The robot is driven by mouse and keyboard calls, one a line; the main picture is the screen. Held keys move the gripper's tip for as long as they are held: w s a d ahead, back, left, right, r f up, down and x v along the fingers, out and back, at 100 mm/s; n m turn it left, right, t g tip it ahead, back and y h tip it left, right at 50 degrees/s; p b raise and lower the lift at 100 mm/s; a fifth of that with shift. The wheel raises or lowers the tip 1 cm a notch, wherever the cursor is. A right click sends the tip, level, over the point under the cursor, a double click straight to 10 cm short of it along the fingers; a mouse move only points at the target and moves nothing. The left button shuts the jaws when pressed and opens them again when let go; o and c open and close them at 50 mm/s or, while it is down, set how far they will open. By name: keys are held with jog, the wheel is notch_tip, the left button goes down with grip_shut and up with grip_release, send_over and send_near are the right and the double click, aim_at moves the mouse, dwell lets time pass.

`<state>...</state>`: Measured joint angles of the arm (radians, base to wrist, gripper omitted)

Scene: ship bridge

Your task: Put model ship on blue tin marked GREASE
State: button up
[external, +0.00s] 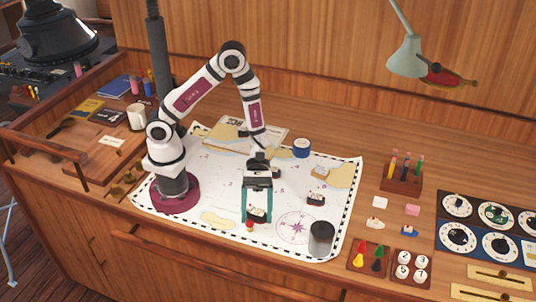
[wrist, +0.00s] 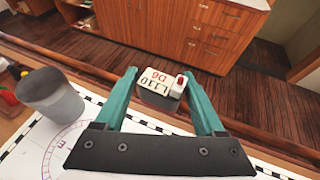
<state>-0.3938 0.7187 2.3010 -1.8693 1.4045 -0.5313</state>
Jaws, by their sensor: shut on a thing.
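My gripper (external: 257,217) has teal fingers and is shut on a small model ship (external: 257,213) over the front of the chart. In the wrist view the ship (wrist: 160,88) shows between the fingertips (wrist: 158,80), with a dark hull, white blocks with lettering and a red-topped part. How high it is above the chart is hard to tell. A blue tin (external: 302,148) with a pale band stands at the chart's back edge, behind and right of my gripper. Its lettering is too small to read. The tin is not in the wrist view.
A grey cylinder (external: 320,240) stands at the front right, also in the wrist view (wrist: 50,95). A pen rack (external: 402,178) stands right.

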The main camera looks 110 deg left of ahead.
jog(key=w+a+r+n+t+y, duration=0.1)
jog(key=w+a+n+t+y, duration=0.2)
jog(key=a, duration=0.5)
jog(key=w+a+r+n+t+y, duration=0.1)
jog(key=w+a+n+t+y, duration=0.2)
jog(key=a, duration=0.5)
jog(key=s+a+r+n+t+y, duration=0.1)
jog(key=a+r+n+y, duration=0.2)
jog(key=a, duration=0.6)
jog(key=s+a+n+t+y, duration=0.15)
jog(key=a+n+y, duration=0.3)
jog(key=a, duration=0.45)
send_over(302, 143)
jog(key=shift+n+t+h, duration=0.25)
jog(key=shift+n, duration=0.2)
jog(key=f, duration=0.6)
jog(key=shift+d+f, duration=0.25)
jog(key=shift+f, duration=0.05)
jog(key=f, duration=0.4)
jog(key=shift+a, duration=0.3)
jog(key=shift+f, duration=0.15)
jog(key=shift+f, duration=0.1)
